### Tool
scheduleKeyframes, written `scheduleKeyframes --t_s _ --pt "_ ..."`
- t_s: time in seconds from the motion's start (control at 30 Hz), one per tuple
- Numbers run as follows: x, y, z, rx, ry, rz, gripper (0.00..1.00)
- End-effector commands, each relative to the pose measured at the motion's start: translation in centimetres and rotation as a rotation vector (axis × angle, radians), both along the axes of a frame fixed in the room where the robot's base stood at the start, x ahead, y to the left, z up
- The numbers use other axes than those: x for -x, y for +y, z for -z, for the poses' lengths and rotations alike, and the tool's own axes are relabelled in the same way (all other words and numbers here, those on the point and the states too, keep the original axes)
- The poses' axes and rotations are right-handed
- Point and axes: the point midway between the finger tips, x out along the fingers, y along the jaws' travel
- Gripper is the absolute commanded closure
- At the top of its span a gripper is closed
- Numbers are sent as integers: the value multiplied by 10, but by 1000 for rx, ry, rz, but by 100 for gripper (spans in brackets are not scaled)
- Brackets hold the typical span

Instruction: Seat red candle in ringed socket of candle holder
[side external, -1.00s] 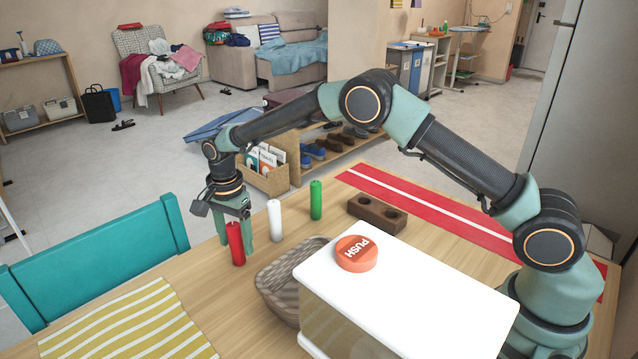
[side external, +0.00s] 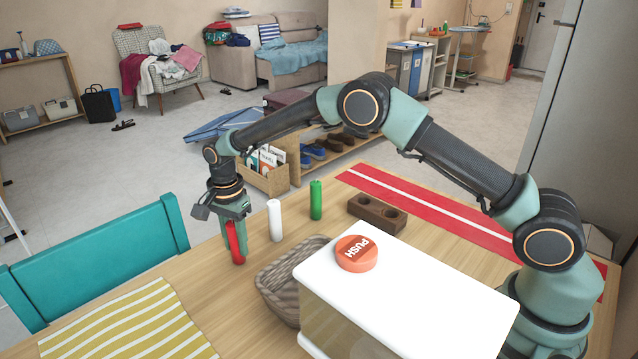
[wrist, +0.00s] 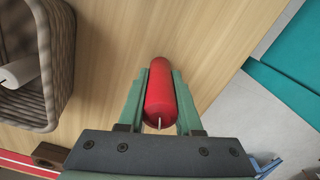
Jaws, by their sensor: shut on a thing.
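The red candle (side external: 237,252) stands upright on the table at the left, and it also shows in the wrist view (wrist: 160,88). My gripper (side external: 235,238) is shut on it, with one finger on each side in the wrist view (wrist: 161,100). The candle's base appears to be at the table surface. The brown candle holder (side external: 372,220) lies near the red runner, with two dark sockets visible on top. I cannot make out which socket is ringed.
A white candle (side external: 275,220) and a green candle (side external: 316,200) stand upright between my gripper and the holder. A teal chair (side external: 100,262) is at left.

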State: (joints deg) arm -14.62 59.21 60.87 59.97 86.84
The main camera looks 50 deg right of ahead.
Motion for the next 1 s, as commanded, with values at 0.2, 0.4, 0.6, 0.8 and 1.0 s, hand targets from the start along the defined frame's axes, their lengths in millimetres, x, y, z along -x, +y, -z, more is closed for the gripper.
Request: scheduleKeyframes --t_s 0.2,0.4,0.6,0.8,1.0 --pt "-1 0 -27 -2 -6 0 100" --pt "-2 0 -77 -3 -9 0 100" --pt "-1 0 -133 -2 -7 0 100" --pt "-1 0 -173 -1 -4 0 100" --pt "-1 -3 -192 -1 -3 2 100"
